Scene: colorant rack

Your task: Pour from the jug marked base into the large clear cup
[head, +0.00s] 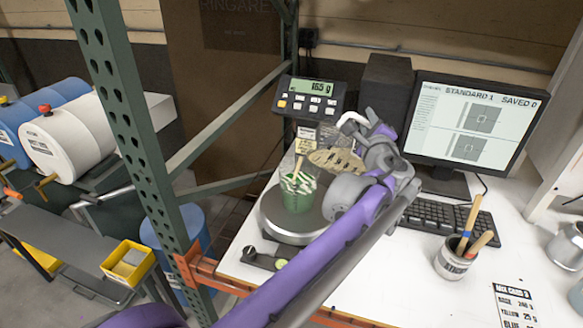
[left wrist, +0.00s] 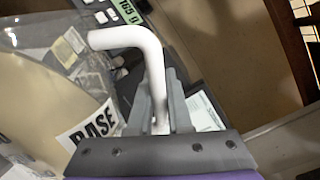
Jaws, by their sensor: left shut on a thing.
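The jug marked base (left wrist: 45,100) is clear with cream liquid and a white bent handle (left wrist: 150,50). My left gripper (left wrist: 160,125) is shut on that handle in the left wrist view. In the head view my left gripper (head: 368,128) is at the handle, and the jug (head: 337,160) is partly hidden behind my wrist, beside and above the cup. I cannot tell whether liquid is flowing. My right gripper is not in view.
The scale display (head: 310,92) reads about 165 g behind the cup. A monitor (head: 468,125) and keyboard (head: 440,212) are at the right. A can with brushes (head: 452,265) stands in front. A green rack post (head: 130,130) rises at the left.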

